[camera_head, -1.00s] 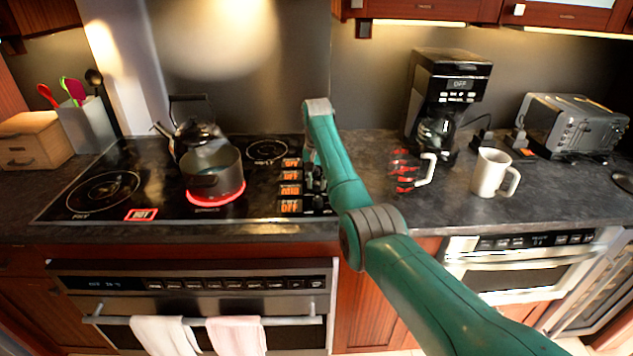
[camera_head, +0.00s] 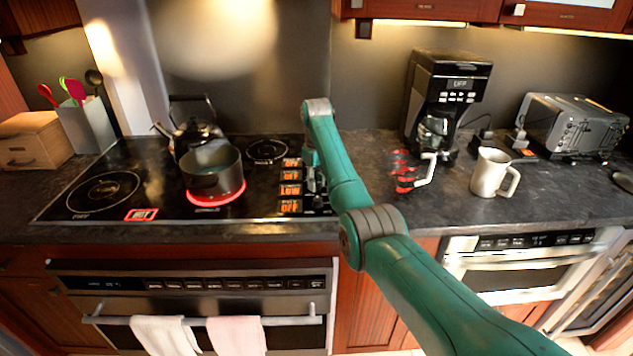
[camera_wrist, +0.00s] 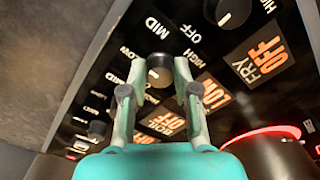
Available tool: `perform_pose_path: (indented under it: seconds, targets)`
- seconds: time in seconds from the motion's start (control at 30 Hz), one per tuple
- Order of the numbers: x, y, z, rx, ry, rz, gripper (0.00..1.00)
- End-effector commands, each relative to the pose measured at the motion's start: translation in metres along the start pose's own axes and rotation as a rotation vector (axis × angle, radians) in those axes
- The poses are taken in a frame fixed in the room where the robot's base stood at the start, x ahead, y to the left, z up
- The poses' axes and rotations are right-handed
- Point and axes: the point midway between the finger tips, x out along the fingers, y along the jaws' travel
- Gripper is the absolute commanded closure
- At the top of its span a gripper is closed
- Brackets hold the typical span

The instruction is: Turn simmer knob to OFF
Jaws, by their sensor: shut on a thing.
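A black knob (camera_wrist: 159,72) with a white pointer mark sits between my fingertips in the wrist view, beside an orange display (camera_wrist: 212,95) that appears to read LOW. OFF, HIGH, MID and LOW are printed around the knobs. My gripper (camera_wrist: 157,66) is shut on this knob. In the head view the LOW display (camera_head: 290,190) is in the column on the cooktop's right side. My gripper (camera_head: 316,182) is there, partly hidden by my arm, and hides the knob. Neighbouring displays read OFF, including the FRY one (camera_wrist: 262,60). The simmer label is not readable.
A dark pot (camera_head: 212,172) stands on a burner glowing red, left of the knobs. A kettle (camera_head: 195,132) is behind it.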

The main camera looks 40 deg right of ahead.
Motion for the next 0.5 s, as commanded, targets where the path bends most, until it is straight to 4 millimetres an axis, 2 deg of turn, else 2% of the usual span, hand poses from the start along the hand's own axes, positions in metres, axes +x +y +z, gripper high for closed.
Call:
perform_pose_path:
  seconds: [0.5]
  targets:
    - [0.0003, 0.0000, 0.0000, -0.491, 0.000, 0.000, 1.00]
